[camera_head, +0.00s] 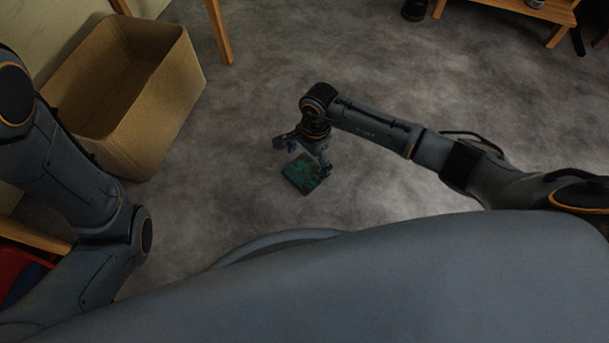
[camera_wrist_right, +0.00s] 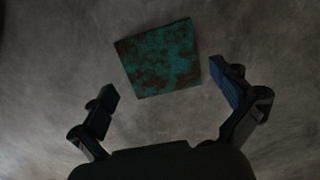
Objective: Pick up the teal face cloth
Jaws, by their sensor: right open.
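The teal face cloth (camera_head: 302,174) is a small flat square with dark brown blotches, lying on the grey floor in front of my base. In the right wrist view the cloth (camera_wrist_right: 160,58) lies ahead of the fingertips, slightly turned. My right gripper (camera_head: 306,157) is over the cloth's far side in the head view and hides part of it. In the wrist view the right gripper's fingers (camera_wrist_right: 168,88) are spread wide, with nothing between their pads but floor and the cloth's near edge. My left arm is at the left; its gripper is out of view.
A tan woven basket (camera_head: 165,110), open and seemingly empty, stands on the floor at the upper left. A wooden leg (camera_head: 219,32) is beside it. A low wooden table (camera_head: 550,14) stands at the top right. The floor around the cloth is clear.

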